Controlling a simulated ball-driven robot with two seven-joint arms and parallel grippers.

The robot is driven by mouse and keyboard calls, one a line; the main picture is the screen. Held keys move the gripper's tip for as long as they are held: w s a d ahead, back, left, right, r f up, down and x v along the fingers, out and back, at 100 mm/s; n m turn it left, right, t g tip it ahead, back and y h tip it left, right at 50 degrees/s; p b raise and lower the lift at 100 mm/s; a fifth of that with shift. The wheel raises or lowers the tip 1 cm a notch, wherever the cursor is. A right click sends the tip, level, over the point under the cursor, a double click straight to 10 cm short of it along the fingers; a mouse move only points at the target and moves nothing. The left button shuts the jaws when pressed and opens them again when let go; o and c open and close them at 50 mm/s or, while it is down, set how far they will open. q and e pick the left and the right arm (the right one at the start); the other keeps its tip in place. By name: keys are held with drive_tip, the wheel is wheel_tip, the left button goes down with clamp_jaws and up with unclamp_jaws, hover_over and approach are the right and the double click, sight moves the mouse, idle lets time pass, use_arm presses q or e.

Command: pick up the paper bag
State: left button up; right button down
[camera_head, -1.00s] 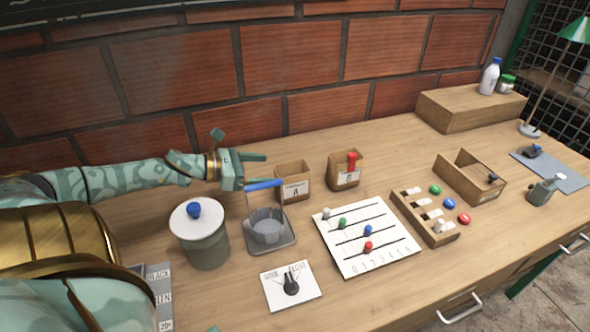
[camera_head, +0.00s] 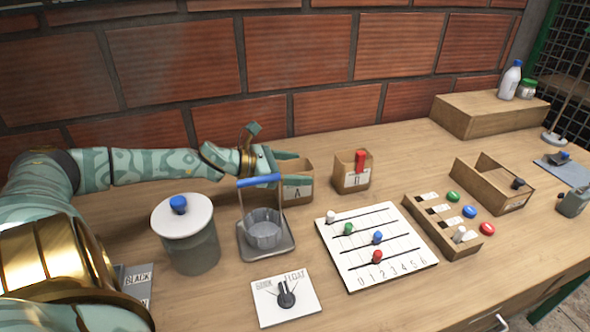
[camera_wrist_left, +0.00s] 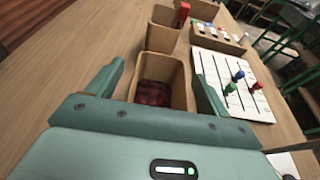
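The brown paper bag marked A (camera_head: 298,190) stands upright and open-topped on the bench by the brick wall. My left gripper (camera_head: 300,168) is open at its top, with one finger in front of it and one behind. In the left wrist view bag A (camera_wrist_left: 158,70) lies between the spread fingers of the left gripper (camera_wrist_left: 160,78), with small gaps at both sides. Something dark red and checked shows inside it. A second brown bag marked B (camera_head: 352,178) stands to its right with a red item sticking out. My right gripper is not in view.
A basket with a blue handle (camera_head: 263,230) stands on a grey tray just in front of bag A. A lidded canister (camera_head: 190,240) is at left. A white slider board (camera_head: 392,268) and a wooden button block (camera_head: 440,230) are to the right.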

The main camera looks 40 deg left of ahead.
use_arm(q)
drive_tip(key=c, duration=1.4)
drive_tip(key=shift+r, duration=0.1)
